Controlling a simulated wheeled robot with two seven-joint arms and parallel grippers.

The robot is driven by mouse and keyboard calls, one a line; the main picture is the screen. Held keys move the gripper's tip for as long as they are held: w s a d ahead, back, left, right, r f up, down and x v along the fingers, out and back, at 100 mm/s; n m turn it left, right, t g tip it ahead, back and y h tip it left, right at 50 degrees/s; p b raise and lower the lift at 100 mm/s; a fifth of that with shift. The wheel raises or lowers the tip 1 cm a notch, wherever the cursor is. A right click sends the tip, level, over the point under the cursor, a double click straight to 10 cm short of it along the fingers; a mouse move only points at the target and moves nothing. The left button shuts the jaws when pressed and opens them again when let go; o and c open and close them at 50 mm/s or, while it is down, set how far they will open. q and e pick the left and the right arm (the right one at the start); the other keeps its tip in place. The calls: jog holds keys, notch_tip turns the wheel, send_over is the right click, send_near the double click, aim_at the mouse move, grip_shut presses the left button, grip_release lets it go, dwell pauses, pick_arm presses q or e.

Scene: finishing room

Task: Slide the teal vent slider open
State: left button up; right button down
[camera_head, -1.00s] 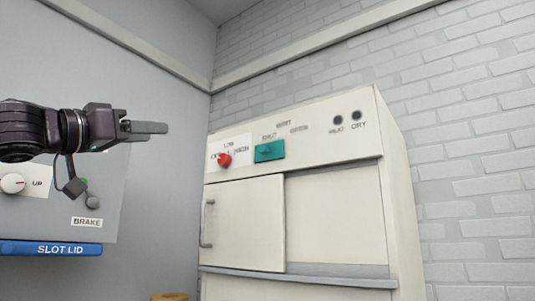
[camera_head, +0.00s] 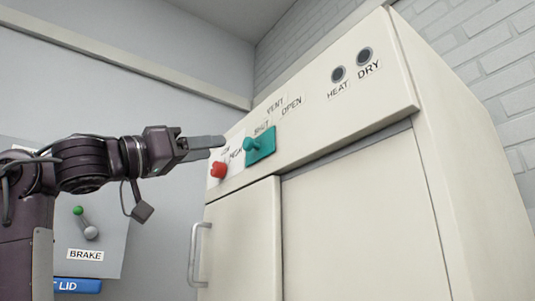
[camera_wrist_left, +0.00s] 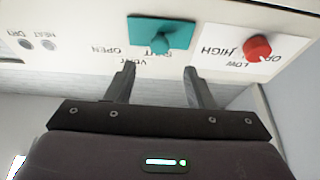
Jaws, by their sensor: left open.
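The teal vent slider (camera_head: 260,146) sits on the upper front panel of the cream cabinet, with a small teal knob on its plate. The knob is at the SHUT label; the OPEN label is to its right in the head view. My left gripper (camera_head: 218,142) is just left of the slider in the head view, its fingers hiding part of the neighbouring label. In the left wrist view the open, empty fingers (camera_wrist_left: 158,80) point at the slider (camera_wrist_left: 160,35), which appears upside down just beyond them. My right gripper is not in view.
A red knob (camera_head: 218,170) is close left of the slider, below my fingers. HEAT (camera_head: 338,74) and DRY (camera_head: 364,56) buttons are to the right. Below are a cabinet door with a handle (camera_head: 196,254) and a grey panel (camera_head: 100,240) with a BRAKE lever.

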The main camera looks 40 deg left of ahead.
aim_at(245, 144)
pick_arm(q)
jog(key=p+x, duration=0.4)
jog(key=x, duration=0.3)
jog(key=shift+w+d+r, duration=0.1)
jog(key=shift+w, duration=0.35)
jog(key=shift+s+r, duration=0.1)
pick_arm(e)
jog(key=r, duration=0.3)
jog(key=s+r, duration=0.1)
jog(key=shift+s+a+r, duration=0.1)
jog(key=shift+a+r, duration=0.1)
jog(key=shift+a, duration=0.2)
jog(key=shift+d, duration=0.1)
pick_arm(q)
jog(key=shift+c, duration=0.8)
grip_shut()
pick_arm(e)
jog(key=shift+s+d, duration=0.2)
